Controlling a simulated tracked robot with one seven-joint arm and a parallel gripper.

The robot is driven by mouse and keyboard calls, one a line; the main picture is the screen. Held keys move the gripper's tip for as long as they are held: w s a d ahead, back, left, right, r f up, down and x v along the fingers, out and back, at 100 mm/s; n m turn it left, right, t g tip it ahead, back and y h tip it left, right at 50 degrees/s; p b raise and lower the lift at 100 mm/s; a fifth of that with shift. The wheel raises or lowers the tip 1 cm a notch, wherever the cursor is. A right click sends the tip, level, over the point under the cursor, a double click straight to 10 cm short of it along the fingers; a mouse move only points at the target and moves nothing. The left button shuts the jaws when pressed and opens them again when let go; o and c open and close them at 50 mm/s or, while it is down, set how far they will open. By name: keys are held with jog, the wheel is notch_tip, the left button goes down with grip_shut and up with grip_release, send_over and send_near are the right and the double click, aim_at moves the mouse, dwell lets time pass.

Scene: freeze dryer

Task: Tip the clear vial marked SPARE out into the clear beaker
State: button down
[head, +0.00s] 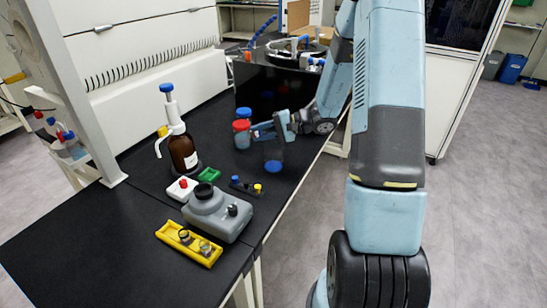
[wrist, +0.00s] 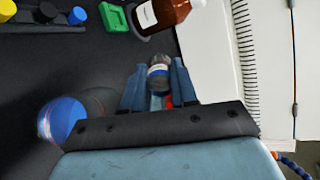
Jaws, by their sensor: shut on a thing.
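My gripper (head: 256,131) is shut on a small clear vial (wrist: 158,72), seen between the fingers in the wrist view. The vial has a pale band and some blue on it; I cannot read its marking or tell its exact tilt. The clear beaker (head: 273,155) stands on the black bench just below and in front of my gripper in the head view, with blue at its bottom. In the wrist view, the blue of the beaker (wrist: 62,120) shows left of the fingers, apart from the vial.
Red-topped (head: 241,126) and blue-topped (head: 243,112) containers stand close by my gripper. An amber dispenser bottle (head: 183,152), a green block (head: 209,174), a small dark rack (head: 246,186), a grey container (head: 217,212) and a yellow tray (head: 189,243) stand to the left. The front-left bench is clear.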

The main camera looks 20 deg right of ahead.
jog(key=shift+a+f, duration=0.15)
jog(key=h, duration=0.1)
jog(key=g+h+b, duration=0.1)
jog(key=h, duration=0.1)
jog(key=shift+f+h, duration=0.25)
jog(key=shift+h, duration=0.05)
jog(key=shift+r+g+h, duration=0.4)
jog(key=shift+r+h, duration=0.2)
jog(key=shift+h, duration=0.2)
jog(key=shift+w+a+f+g+h+b, duration=0.1)
jog(key=shift+a+f+g+h+b, duration=0.1)
jog(key=shift+h, duration=0.2)
jog(key=shift+w+a+f+g+h+b, duration=0.1)
jog(key=shift+h+b, duration=0.1)
jog(key=shift+h, duration=0.2)
jog(key=w+a+f+g+h+b, duration=0.1)
jog(key=a+f+g+h+b, duration=0.1)
jog(key=a+f+h+b, duration=0.1)
jog(key=a+f+h, duration=0.1)
jog(key=a+h, duration=0.1)
jog(key=h, duration=0.1)
jog(key=shift+w+g+h, duration=0.3)
jog(key=shift+w+h, duration=0.05)
jog(key=shift+h, duration=0.05)
jog(key=shift+f, duration=0.1)
